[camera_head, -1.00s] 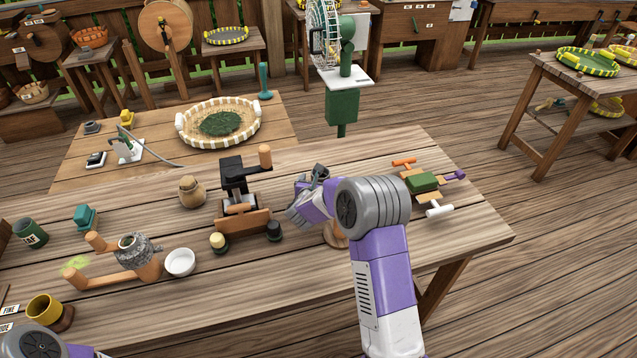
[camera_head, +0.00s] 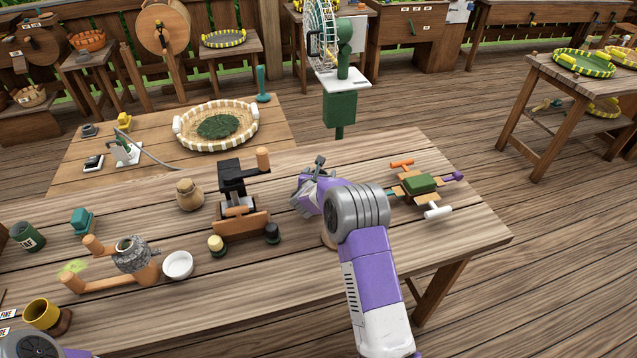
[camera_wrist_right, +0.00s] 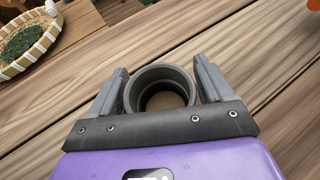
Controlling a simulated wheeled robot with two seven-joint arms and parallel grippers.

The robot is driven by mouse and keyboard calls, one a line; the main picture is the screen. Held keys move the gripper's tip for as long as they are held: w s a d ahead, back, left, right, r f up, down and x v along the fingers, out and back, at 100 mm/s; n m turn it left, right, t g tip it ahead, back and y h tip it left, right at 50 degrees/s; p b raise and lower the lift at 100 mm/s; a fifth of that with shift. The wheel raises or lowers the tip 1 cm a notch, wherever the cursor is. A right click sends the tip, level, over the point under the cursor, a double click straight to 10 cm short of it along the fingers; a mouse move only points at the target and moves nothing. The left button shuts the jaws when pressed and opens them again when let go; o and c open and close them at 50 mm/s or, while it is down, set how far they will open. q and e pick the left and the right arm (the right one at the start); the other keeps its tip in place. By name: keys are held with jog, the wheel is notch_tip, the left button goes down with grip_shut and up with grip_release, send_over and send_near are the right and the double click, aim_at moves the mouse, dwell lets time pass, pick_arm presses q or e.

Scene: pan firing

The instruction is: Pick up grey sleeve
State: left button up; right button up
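The grey sleeve (camera_wrist_right: 160,88) is a round, open-topped ring in the right wrist view. It sits between the two fingers of my right gripper (camera_wrist_right: 162,85), with a brown surface visible through its middle. The fingers lie close along both sides of it; whether they press on it cannot be told. In the head view my right gripper (camera_head: 306,182) is low over the front table, right of the black and wooden device. I cannot make out the sleeve there. Only a part of my left arm shows at the bottom left corner; its gripper is out of view.
The black-topped wooden device (camera_head: 240,222) stands close left of my right gripper. A green and orange fixture (camera_head: 419,184) lies to the right. A white bowl (camera_head: 178,264) and a stone pot (camera_head: 131,255) are further left. A striped basket (camera_head: 181,137) is behind.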

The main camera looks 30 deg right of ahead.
jog(key=c, duration=0.8)
